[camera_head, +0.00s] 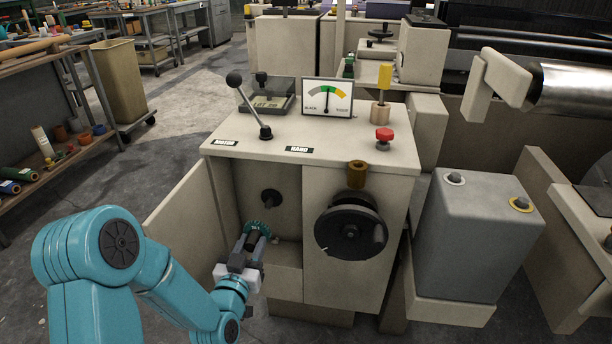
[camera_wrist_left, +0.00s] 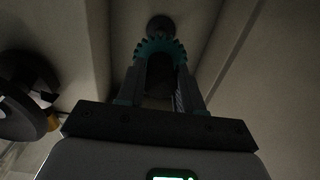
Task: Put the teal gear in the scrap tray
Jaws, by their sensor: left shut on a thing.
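The teal gear (camera_head: 258,226) is in the open compartment at the front of the cream machine, with its toothed rim showing above my fingers. My left gripper (camera_head: 255,238) is shut on it. In the left wrist view, the gear (camera_wrist_left: 160,47) sits between the fingertips (camera_wrist_left: 160,66), its lower part dark. A dark round stub (camera_head: 271,199) sticks out of the compartment's back wall, above and apart from the gear in the head view. My right gripper is not in view.
The compartment's open door (camera_head: 180,215) stands to the left. A black handwheel (camera_head: 350,232) is on the front to the right. A lever (camera_head: 250,108), a gauge (camera_head: 327,96) and a red button (camera_head: 384,135) rise from the top. The top's front left is mostly clear.

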